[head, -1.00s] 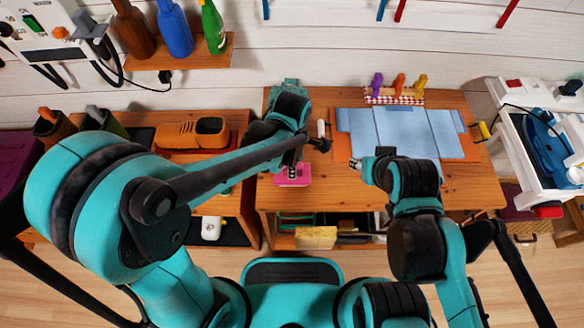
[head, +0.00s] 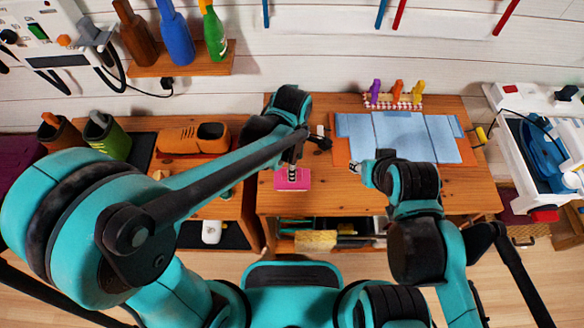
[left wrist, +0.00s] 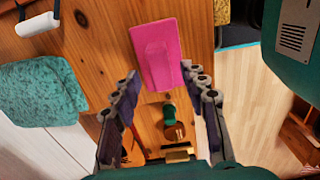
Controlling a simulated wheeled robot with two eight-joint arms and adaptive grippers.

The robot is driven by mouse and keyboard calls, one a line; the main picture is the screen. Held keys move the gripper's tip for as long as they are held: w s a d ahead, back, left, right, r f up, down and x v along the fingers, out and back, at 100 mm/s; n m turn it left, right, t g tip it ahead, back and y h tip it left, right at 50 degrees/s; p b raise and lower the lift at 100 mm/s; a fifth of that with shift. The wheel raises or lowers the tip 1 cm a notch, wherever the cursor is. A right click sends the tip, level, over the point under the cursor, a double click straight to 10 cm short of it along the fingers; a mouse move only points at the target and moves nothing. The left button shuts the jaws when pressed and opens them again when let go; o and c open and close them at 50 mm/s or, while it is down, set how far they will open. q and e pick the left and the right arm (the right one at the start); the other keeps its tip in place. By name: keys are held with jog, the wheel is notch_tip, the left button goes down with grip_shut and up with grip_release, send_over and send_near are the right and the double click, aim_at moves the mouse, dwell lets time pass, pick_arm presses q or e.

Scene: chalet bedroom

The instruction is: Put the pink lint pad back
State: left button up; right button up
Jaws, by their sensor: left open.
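The pink lint pad (head: 292,180) lies flat on the wooden table near its front left edge. In the left wrist view the pad (left wrist: 156,58) shows a raised pink grip along its top. My left gripper (head: 291,171) is over the pad's far side in the head view. In the left wrist view my left gripper (left wrist: 162,78) is open, its fingers apart on either side of the pad's near end, holding nothing. Whether the fingertips touch the pad is not clear. My right gripper (head: 355,166) is above the table beside the blue cloth; its jaw opening is too small to tell.
Blue cloth panels (head: 405,136) cover an orange mat on the table (head: 330,195). Colored pegs stand in a checkered holder (head: 392,101) behind. A white roller (left wrist: 38,24) and a teal textured pad (left wrist: 40,92) lie near the pink pad. Bare tabletop shows right of it.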

pick_arm(q)
notch_tip(320, 180, up, 8)
jog(key=p, duration=0.3)
jog(key=s+a+r+m+t, duration=0.2)
jog(key=a+m+t, duration=0.1)
jog(key=a+m, duration=0.6)
jog(key=s+a+r+m+t, duration=0.2)
jog(key=s+a+m+t, duration=0.1)
jog(key=a+m, duration=0.6)
jog(key=shift+r+t, duration=0.25)
jog(key=shift+t, duration=0.35)
jog(key=shift+s+d, duration=0.1)
